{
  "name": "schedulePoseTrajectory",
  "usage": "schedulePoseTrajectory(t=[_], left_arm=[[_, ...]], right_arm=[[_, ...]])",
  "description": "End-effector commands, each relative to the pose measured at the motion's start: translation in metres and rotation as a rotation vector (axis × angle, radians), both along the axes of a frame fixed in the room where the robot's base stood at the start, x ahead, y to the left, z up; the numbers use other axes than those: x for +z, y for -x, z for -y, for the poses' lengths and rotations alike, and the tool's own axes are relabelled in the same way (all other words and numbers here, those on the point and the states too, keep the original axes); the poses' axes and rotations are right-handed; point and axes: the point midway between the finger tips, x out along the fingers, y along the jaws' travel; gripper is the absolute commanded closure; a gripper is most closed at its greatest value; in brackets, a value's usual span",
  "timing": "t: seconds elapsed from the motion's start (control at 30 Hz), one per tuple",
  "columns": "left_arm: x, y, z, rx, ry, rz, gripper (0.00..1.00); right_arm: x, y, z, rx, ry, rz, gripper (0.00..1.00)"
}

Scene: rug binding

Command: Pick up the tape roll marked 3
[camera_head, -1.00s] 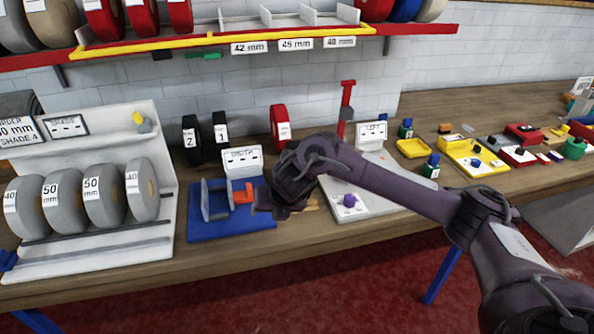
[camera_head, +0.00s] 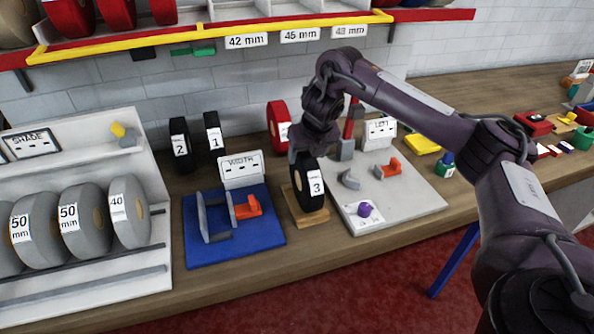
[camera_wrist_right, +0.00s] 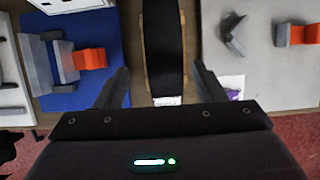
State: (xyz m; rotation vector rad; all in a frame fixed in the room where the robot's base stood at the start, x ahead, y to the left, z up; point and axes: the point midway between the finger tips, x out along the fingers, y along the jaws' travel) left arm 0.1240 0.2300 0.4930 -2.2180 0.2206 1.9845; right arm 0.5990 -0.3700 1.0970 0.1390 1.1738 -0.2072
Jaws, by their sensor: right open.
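The tape roll marked 3 (camera_head: 308,184) is black with a white label. It stands upright on a small wooden stand (camera_head: 312,216) between the blue width fixture and the grey board. My right gripper (camera_head: 305,157) is directly above it, pointing down. In the right wrist view the black roll (camera_wrist_right: 164,45) lies between the two open fingers (camera_wrist_right: 160,85), with a gap on each side. The head view does not show the fingertips clearly. My left gripper is not in view.
Black rolls marked 2 (camera_head: 181,146) and 1 (camera_head: 213,134) and a red roll (camera_head: 278,126) stand behind. The blue fixture (camera_head: 258,256) is left of the stand, the grey board (camera_head: 415,205) right. A yellow-edged shelf (camera_head: 200,44) hangs above.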

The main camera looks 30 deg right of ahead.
Motion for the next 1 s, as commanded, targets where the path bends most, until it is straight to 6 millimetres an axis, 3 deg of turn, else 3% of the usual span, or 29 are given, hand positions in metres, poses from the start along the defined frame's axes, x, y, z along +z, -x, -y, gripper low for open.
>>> schedulePoseTrajectory(t=[0.33, 0.57, 0.7, 1.0], left_arm=[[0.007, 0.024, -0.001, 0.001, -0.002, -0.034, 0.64], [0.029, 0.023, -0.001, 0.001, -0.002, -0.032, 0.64], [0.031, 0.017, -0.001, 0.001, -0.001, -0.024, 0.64], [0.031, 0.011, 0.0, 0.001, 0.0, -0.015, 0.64]], right_arm=[[-0.023, -0.009, 0.004, -0.002, 0.0, -0.004, 0.36], [-0.051, -0.02, 0.012, -0.002, 0.001, -0.006, 0.36], [-0.068, -0.026, 0.013, -0.001, 0.001, -0.003, 0.36], [-0.072, -0.028, 0.013, 0.0, 0.001, -0.001, 0.39]])
